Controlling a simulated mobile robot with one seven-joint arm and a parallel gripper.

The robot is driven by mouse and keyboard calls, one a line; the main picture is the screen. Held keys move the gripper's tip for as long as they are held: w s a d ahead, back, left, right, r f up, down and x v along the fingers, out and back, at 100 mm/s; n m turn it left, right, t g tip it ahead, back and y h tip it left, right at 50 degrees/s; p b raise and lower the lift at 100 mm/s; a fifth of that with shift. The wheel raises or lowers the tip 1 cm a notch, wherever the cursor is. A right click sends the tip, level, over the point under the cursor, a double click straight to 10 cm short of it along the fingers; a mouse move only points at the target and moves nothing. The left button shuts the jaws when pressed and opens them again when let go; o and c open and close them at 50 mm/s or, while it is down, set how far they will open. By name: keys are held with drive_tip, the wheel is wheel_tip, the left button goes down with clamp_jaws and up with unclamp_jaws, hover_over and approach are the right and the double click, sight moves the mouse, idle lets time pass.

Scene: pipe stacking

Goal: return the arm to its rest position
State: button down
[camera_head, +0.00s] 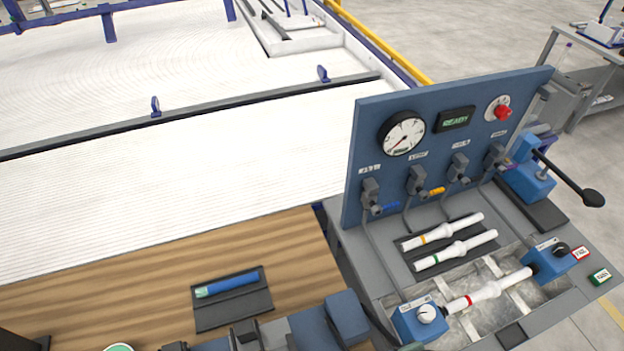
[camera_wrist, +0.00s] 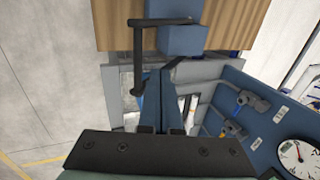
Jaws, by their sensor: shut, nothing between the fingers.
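In the wrist view, my gripper (camera_wrist: 159,80) points away from the camera with its two narrow fingers together and nothing between them. It is over the test bench side near the wooden top's edge. A white pipe with a red band (camera_head: 487,292) lies between two blue end blocks in the metal basin. A yellow-banded pipe (camera_head: 440,233) and a green-banded pipe (camera_head: 455,250) lie side by side on a dark rack behind it. My gripper holds none of them.
A blue panel (camera_head: 365,165) with a gauge (camera_head: 402,134) and valves stands behind the basin. A lever with a black knob (camera_head: 593,197) sticks out at right. A blue cylinder (camera_head: 228,284) lies on a dark tray on the wooden top (camera_head: 150,262).

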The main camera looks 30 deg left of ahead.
drive_tip(key=shift+v, duration=0.85)
